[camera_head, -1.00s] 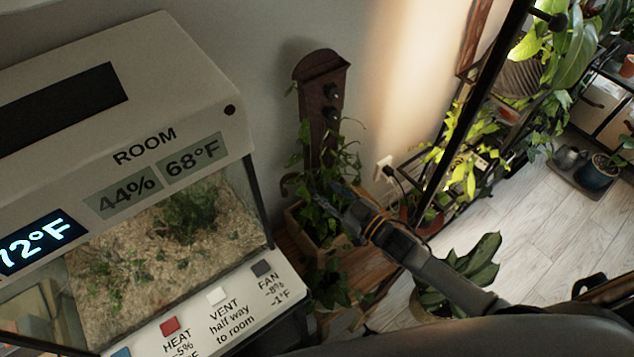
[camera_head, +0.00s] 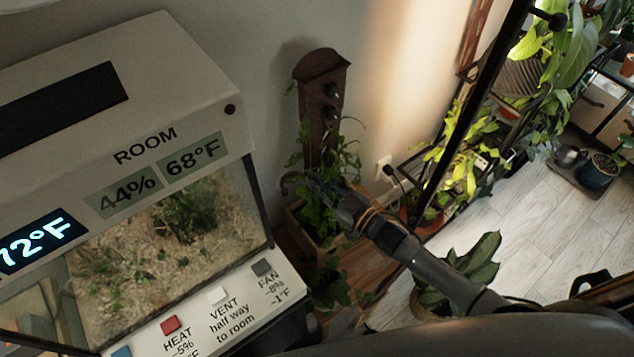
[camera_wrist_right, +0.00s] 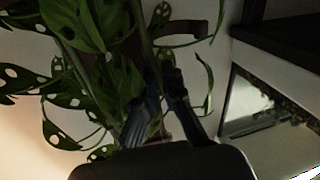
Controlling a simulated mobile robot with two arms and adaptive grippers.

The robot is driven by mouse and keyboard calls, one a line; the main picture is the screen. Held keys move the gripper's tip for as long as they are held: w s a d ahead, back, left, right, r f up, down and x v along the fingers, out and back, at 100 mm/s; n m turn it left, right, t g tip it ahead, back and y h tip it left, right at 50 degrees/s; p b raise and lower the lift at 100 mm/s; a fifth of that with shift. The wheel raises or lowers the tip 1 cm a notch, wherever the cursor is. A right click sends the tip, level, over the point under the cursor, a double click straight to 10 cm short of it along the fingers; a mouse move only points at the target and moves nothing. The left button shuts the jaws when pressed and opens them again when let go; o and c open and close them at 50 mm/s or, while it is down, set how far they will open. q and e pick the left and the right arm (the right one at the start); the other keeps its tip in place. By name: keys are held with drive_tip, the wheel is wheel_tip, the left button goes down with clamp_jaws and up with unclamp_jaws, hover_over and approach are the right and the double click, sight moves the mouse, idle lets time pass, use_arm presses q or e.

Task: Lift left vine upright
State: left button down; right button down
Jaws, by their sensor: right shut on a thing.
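A leafy vine (camera_head: 345,158) grows in front of a dark brown post (camera_head: 320,80) with dark knobs, in a planter (camera_head: 298,232) beside the terrarium. My right gripper (camera_head: 318,190) reaches in from the lower right, among the leaves at the post's foot. In the right wrist view its fingers (camera_wrist_right: 165,88) are shut on a green vine stem (camera_wrist_right: 147,45) that runs upward from them. Large leaves with holes (camera_wrist_right: 115,85) hang left of the fingers. Leaves hide part of the grip, and I cannot tell the left vine from any other. My left gripper is out of view.
The terrarium (camera_head: 150,75) with its displays and buttons stands close on the left. More foliage (camera_head: 330,285) hangs below the planter. A wall outlet (camera_head: 384,168) is behind. A potted plant (camera_head: 470,265) stands on the floor, with a shelf of plants at right.

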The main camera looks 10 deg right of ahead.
drive_tip(key=shift+w+d+m, duration=0.25)
drive_tip(key=shift+d+m, duration=0.2)
drive_tip(key=shift+d, duration=0.2)
drive_tip(key=shift+w+d+m, duration=0.25)
drive_tip(key=shift+d+m, duration=0.2)
drive_tip(key=shift+d, duration=0.2)
drive_tip(key=c, duration=1.5)
unclamp_jaws()
drive_tip(key=shift+r, duration=0.1)
drive_tip(key=shift+o, duration=0.2)
drive_tip(key=v, duration=1.2)
